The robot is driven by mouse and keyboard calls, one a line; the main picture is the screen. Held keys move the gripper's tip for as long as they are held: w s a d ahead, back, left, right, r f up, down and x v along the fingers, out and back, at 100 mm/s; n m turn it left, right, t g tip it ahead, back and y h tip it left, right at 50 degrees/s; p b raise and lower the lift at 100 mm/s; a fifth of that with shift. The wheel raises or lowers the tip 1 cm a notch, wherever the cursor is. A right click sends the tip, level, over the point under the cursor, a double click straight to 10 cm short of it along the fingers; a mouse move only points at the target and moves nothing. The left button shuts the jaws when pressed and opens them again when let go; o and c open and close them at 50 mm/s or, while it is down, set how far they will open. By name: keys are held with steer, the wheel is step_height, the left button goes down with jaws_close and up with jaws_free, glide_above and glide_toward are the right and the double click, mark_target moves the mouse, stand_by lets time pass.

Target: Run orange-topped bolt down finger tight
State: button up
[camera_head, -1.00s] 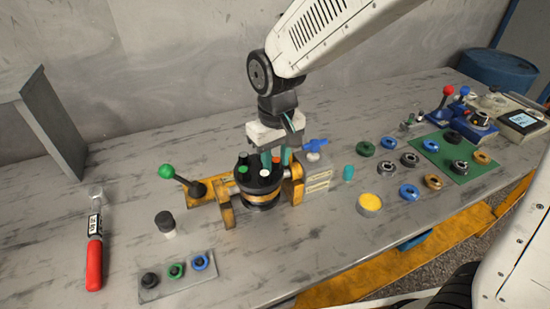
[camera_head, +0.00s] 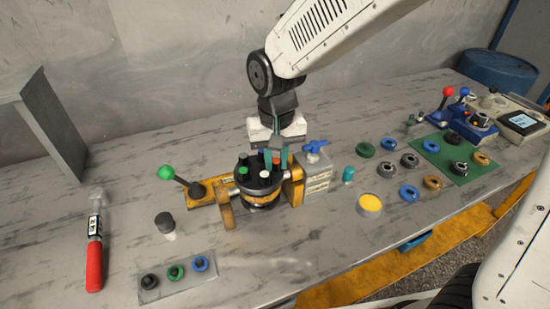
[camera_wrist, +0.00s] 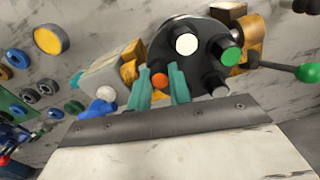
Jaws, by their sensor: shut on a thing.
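The orange-topped bolt (camera_head: 276,161) stands upright at the back right of the round black motor cover. My gripper (camera_head: 276,158) reaches down from above with its teal fingers on either side of the bolt head, shut on it. In the wrist view, the orange top (camera_wrist: 159,80) shows between the two fingertips (camera_wrist: 163,76). The black motor (camera_head: 262,198) sits in a yellow clamp fixture. White-topped (camera_head: 265,173), green-topped (camera_head: 242,170) and grey-topped (camera_wrist: 219,91) bolts stand around the same cover. The bolt's thread is hidden, so I cannot tell how deep it sits.
A yellow bracket (camera_head: 295,188) and grey block with a blue handle (camera_head: 315,146) stand close on the right. A green-knobbed lever (camera_head: 167,172) is on the left. A red-handled torque wrench (camera_head: 94,262) lies far left.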

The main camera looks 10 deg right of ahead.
steer(key=m, duration=0.3)
steer(key=shift+m, duration=0.4)
steer(key=m, duration=0.3)
steer(key=shift+m, duration=0.3)
steer(key=o, duration=0.6)
steer(key=shift+s, duration=0.1)
